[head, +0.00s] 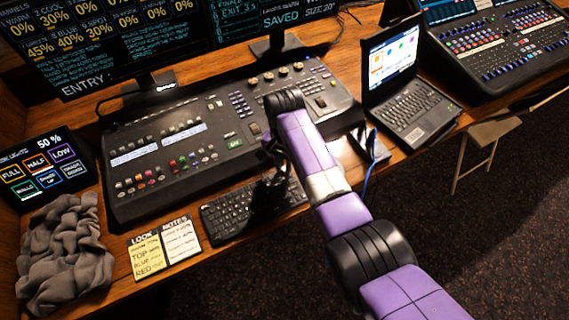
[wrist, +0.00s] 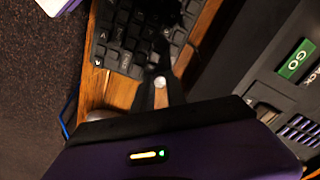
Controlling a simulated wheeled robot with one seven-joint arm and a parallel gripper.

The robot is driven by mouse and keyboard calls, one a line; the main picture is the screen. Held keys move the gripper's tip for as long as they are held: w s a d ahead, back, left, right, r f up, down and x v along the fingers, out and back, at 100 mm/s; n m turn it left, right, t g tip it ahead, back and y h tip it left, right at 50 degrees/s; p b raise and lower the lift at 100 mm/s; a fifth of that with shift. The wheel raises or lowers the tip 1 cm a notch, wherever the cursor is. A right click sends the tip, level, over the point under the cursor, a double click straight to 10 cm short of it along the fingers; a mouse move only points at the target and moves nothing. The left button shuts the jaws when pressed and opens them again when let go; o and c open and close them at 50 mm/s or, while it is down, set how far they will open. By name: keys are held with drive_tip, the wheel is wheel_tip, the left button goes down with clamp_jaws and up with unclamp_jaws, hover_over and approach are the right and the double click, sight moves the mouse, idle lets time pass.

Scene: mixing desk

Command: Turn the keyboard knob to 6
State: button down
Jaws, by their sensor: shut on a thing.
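The black keyboard (head: 228,217) lies on the wooden desk in front of the large console. My gripper (head: 274,184) reaches down to the keyboard's right part, in dark shadow. In the wrist view, the keyboard (wrist: 118,45) is at the top, and the dark fingers of my gripper (wrist: 172,18) come together over its edge. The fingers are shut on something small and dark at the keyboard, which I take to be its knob. The knob is hidden by the fingers and shadow, so its pointer and setting cannot be read.
The large console (head: 190,150) stands close behind the keyboard. A laptop (head: 412,110) is to the right, and another mixing desk (head: 500,50) beyond it. Note cards (head: 163,248) and a grey cloth (head: 62,255) lie left. A blue cable (head: 370,160) hangs at the desk's front edge.

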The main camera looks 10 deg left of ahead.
sight(284, 168)
drive_tip(key=m, duration=0.3)
drive_tip(key=shift+r+m, duration=0.1)
drive_tip(key=shift+m, duration=1.9)
drive_tip(key=c, duration=1.3)
unclamp_jaws()
wheel_tip(284, 168, up, 8)
drive_tip(key=shift+f, duration=0.15)
